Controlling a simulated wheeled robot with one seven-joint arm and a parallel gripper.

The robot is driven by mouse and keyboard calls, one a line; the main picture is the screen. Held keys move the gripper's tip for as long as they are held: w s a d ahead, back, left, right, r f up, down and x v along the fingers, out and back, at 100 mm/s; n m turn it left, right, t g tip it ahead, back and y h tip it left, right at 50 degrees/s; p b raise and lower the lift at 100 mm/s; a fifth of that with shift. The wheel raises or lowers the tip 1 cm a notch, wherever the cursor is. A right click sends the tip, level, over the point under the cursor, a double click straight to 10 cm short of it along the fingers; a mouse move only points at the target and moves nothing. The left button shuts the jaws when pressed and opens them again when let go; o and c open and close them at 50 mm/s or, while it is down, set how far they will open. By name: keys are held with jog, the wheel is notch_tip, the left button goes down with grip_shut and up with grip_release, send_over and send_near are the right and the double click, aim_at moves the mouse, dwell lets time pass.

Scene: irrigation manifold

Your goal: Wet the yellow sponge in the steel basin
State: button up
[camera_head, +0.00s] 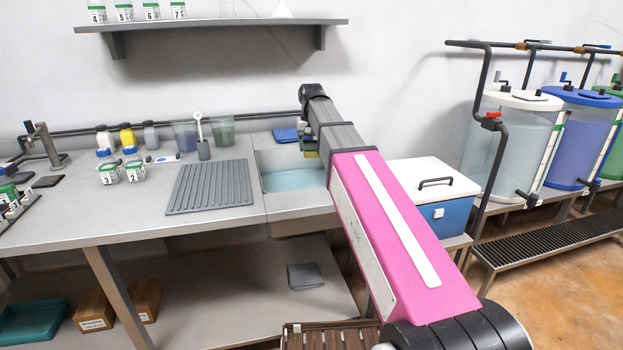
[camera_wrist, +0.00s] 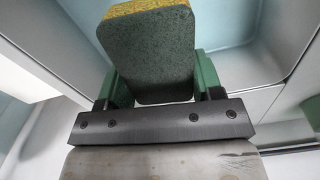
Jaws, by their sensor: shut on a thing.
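The yellow sponge (camera_wrist: 152,8) has a dark green scouring side (camera_wrist: 150,55) facing the wrist camera, with a strip of yellow at its far edge. My gripper (camera_wrist: 160,80) is shut on it, with a green finger on each side. In the head view the sponge is mostly hidden, with a small yellow-green patch (camera_head: 310,154) below my wrist. The steel basin (camera_head: 299,202) is sunk into the counter and holds pale blue water (camera_head: 290,180). My gripper is over the back right of the basin; whether the sponge touches the water cannot be told.
A ribbed grey drain mat (camera_head: 210,184) lies left of the basin. A blue cloth (camera_head: 286,135) lies behind it. A blue-and-white cool box (camera_head: 428,178) stands to the right, past my arm. A shelf (camera_head: 210,24) with bottles hangs above. Numbered jars and bottles stand farther left.

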aim_at(311, 143)
jog(key=shift+r, duration=2)
